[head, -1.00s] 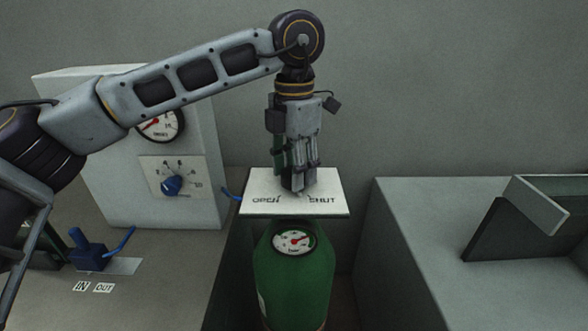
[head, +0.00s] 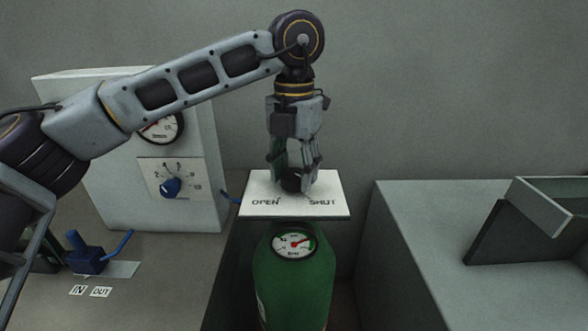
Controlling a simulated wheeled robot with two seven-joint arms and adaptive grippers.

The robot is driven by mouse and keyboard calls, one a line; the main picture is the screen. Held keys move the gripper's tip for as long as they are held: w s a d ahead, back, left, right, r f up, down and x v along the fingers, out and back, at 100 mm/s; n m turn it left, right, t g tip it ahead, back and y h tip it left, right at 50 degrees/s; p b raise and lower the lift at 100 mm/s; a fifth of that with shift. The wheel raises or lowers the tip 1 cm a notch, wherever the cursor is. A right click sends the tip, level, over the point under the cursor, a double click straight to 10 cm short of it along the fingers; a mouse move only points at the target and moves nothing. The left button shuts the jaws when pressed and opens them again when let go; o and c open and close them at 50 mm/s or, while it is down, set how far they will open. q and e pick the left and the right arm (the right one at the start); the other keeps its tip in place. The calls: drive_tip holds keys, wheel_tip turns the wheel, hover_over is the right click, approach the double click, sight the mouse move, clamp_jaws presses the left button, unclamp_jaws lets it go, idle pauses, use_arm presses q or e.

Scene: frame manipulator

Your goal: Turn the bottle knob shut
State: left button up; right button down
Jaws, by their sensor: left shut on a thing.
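The bottle (head: 293,285) is green and stands upright in a gap between two grey surfaces, with a round gauge (head: 294,243) on its upper front. A white plate (head: 328,207) above it carries the words OPEN on the left and SHUT on the right. The dark bottle knob (head: 291,182) sits on the plate, partly hidden by the fingers. My left gripper (head: 293,183) points straight down and is shut on the knob, one finger on each side. My right gripper is not in view.
At left a pale panel (head: 100,180) holds a gauge (head: 163,128) and a blue dial (head: 171,187). A blue valve (head: 88,256) with a lever stands before it, by IN and OUT labels. At right a grey block (head: 415,235) bears an angled open box (head: 545,205).

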sight(294, 173)
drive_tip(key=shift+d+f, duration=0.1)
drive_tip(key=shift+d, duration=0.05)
use_arm(q)
drive_tip(key=o, duration=1)
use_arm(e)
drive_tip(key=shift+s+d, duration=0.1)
use_arm(q)
drive_tip(key=shift+r, duration=0.95)
wheel_tip(294, 173, up, 10)
drive_tip(key=shift+r, duration=0.15)
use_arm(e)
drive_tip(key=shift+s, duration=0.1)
